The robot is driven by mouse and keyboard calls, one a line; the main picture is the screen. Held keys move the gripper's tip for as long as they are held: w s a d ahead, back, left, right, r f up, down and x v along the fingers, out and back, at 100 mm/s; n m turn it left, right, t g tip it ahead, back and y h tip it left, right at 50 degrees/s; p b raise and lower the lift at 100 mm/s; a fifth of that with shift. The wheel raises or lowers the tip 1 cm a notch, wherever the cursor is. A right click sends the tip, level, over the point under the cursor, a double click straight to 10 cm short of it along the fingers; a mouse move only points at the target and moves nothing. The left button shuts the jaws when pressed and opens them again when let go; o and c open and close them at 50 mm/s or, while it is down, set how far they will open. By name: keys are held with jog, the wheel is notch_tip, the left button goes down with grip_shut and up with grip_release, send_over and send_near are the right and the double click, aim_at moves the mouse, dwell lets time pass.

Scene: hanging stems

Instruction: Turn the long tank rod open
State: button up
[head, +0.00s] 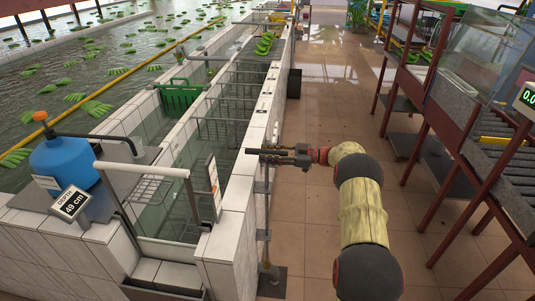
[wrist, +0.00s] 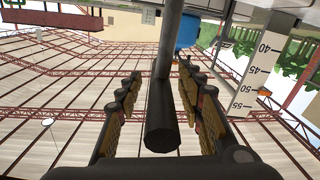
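The long tank rod (head: 266,210) stands upright along the outer side of the tiled tank wall, held by brackets, with its foot near the floor. A dark bar (head: 251,151) sticks out to the left at its top, over the wall's edge. My gripper (head: 277,154) is at this bar, coming from the right. In the wrist view a dark round bar (wrist: 163,125) runs between the two fingers of my gripper (wrist: 158,78). The fingers are apart. There is a clear gap on the left, and the right finger is nearer the bar; contact cannot be told.
The tiled tank wall (head: 238,195) is just left of my gripper. A depth scale (head: 212,175) stands inside the tank. A red-framed roller stand (head: 480,150) is at right; tiled floor between is clear.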

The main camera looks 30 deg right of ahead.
jog(key=v, duration=1.2)
dwell(0.3)
